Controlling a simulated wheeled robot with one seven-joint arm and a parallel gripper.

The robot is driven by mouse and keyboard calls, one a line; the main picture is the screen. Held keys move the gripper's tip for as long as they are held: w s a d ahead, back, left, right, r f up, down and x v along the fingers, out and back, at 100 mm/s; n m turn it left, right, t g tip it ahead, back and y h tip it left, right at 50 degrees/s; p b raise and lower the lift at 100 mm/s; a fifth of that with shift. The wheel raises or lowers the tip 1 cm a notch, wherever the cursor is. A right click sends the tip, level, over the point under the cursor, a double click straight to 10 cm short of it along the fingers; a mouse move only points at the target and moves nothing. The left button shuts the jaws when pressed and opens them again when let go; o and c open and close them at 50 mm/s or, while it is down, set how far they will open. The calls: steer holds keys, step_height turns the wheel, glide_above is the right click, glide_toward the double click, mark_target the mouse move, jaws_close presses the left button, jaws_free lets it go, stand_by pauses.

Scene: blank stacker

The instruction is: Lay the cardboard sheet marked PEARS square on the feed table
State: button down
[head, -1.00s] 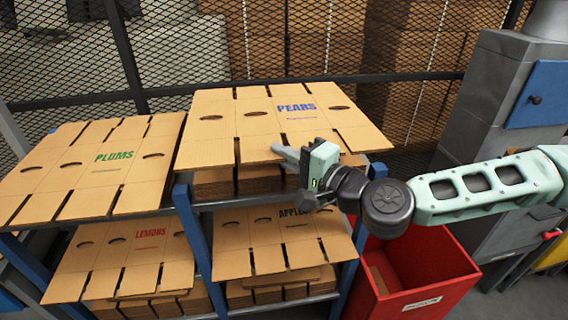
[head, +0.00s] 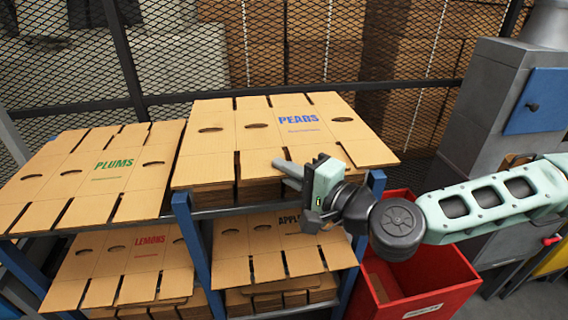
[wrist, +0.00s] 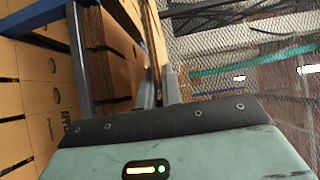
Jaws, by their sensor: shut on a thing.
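The PEARS sheet (head: 255,135) is flat brown cardboard with blue print, slots and oval hand holes. It lies over the stack on the upper right shelf in the head view, its right part reaching past the blue post. My gripper (head: 285,168) is at its front edge, right of the middle, shut on the sheet. In the wrist view the jaws (wrist: 163,85) close on a thin board edge (wrist: 152,50). The far finger is hidden. No feed table can be made out in these frames.
PLUMS sheets (head: 95,170) lie on the upper left shelf, with LEMONS (head: 135,255) and APPLES (head: 262,243) sheets below. A red bin (head: 425,290) stands under my arm. A grey machine (head: 500,110) is at the right. A mesh fence (head: 290,45) closes the back.

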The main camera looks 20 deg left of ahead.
steer(key=s+d+r+p, duration=0.1)
steer(key=s+d+p, duration=0.3)
steer(key=s+p, duration=0.2)
steer(key=s+d+r+p, duration=0.1)
steer(key=s+d+p, duration=0.4)
steer(key=s+p, duration=0.2)
steer(key=shift+s+r, duration=0.35)
steer(key=shift+s, duration=0.5)
stand_by(0.4)
stand_by(0.9)
